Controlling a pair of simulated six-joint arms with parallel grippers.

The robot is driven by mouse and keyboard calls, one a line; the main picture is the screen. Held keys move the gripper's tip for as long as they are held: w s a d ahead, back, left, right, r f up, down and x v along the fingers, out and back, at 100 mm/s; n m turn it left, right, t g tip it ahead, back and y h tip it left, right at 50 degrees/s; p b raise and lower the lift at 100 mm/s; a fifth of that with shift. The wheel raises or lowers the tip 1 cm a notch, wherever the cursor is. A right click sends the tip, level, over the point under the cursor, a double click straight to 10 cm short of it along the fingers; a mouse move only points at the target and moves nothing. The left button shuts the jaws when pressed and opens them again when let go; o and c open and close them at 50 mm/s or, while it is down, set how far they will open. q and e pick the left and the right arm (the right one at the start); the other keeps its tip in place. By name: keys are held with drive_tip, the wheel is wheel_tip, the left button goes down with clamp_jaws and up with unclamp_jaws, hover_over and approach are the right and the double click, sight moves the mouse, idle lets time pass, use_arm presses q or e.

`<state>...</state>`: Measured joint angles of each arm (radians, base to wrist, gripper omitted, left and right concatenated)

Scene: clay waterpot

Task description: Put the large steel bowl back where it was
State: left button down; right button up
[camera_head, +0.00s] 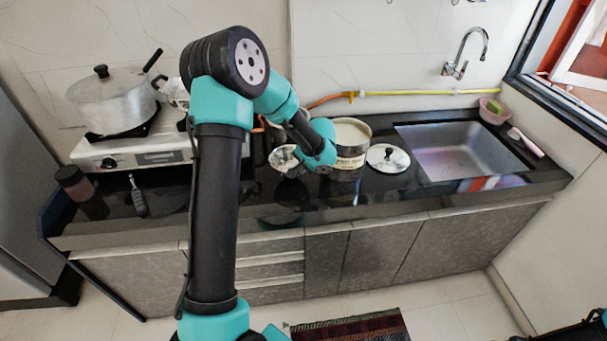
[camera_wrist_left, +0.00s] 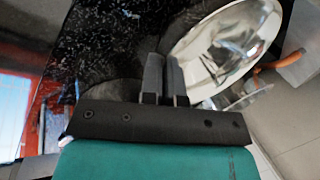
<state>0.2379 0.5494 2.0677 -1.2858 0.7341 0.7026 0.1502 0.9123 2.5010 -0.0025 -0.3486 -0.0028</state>
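The large steel bowl (camera_head: 284,158) shows at the middle of the dark counter, partly hidden by my left arm. In the left wrist view the shiny bowl (camera_wrist_left: 226,45) lies right of my fingers, its rim running up to them. My left gripper (camera_wrist_left: 165,75) has its two fingers close together, and they look shut on the near rim. In the head view the fingertips of that gripper are hidden behind its teal wrist. A dark round reflection lies below the bowl on the counter, so it looks raised.
A labelled tin (camera_head: 352,148) stands just right of my left wrist, with a steel lid (camera_head: 388,158) beside it. A gas stove (camera_head: 135,150) with a lidded pot (camera_head: 113,100) is at left. The sink (camera_head: 462,150) is at right. The front counter strip is mostly clear.

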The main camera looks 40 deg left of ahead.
use_arm(q)
drive_tip(key=shift+w+a, duration=0.3)
drive_tip(key=shift+w, duration=0.05)
drive_tip(key=shift+f, duration=1.8)
drive_tip(key=shift+f, duration=0.15)
drive_tip(key=c, duration=1.4)
unclamp_jaws()
drive_tip(key=shift+d, duration=0.1)
drive_tip(key=shift+o, duration=0.2)
drive_tip(key=v, duration=1.2)
